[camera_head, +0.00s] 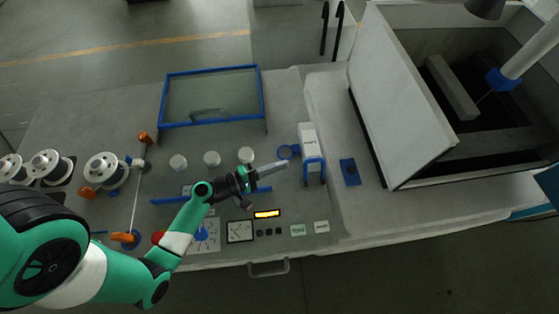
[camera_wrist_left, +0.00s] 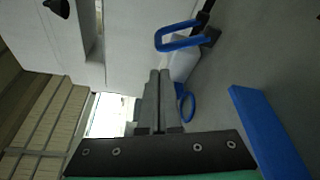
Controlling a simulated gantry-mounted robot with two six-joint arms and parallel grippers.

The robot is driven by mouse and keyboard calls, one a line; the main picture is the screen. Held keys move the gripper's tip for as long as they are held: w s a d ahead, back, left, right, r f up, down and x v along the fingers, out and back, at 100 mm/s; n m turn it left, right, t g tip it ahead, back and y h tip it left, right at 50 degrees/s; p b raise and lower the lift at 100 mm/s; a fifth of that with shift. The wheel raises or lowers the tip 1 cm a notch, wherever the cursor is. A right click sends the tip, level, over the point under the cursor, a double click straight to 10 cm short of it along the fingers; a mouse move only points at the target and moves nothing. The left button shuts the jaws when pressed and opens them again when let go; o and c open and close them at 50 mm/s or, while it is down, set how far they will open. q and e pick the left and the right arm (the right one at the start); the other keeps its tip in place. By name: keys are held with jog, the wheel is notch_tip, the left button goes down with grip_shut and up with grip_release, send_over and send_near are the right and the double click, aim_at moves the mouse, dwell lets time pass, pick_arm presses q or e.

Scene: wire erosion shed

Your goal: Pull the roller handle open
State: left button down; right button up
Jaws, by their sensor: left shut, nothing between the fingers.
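The likely roller handle is a blue loop handle (camera_head: 314,161) on the front of a small white housing (camera_head: 308,138), right of the middle of the bench. In the left wrist view the blue loop handle (camera_wrist_left: 183,36) stands ahead and right of the fingertips, with the white housing (camera_wrist_left: 183,64) behind it. My left gripper (camera_head: 285,165) is shut and empty. Its fingertips point right toward the handle and are apart from it. The closed fingers (camera_wrist_left: 159,75) also show in the left wrist view. My right gripper is in neither view.
A blue ring (camera_head: 285,152) lies close to the fingertips, left of the housing. A blue block (camera_head: 350,172) sits to the right. A blue-framed glass cover (camera_head: 212,94) and white knobs (camera_head: 212,158) are left. A large open tank (camera_head: 407,90) stands at right.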

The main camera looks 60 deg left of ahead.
pick_arm(q)
jog(key=w, duration=0.7)
jog(key=shift+w+d+f, duration=0.1)
jog(key=shift+d+f, duration=0.1)
jog(key=shift+f, duration=0.2)
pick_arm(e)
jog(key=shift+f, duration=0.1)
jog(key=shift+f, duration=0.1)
pick_arm(q)
jog(key=shift+d+b, duration=0.15)
jog(key=shift+b, duration=0.2)
jog(key=shift+r, duration=0.1)
jog(key=shift+m, duration=0.3)
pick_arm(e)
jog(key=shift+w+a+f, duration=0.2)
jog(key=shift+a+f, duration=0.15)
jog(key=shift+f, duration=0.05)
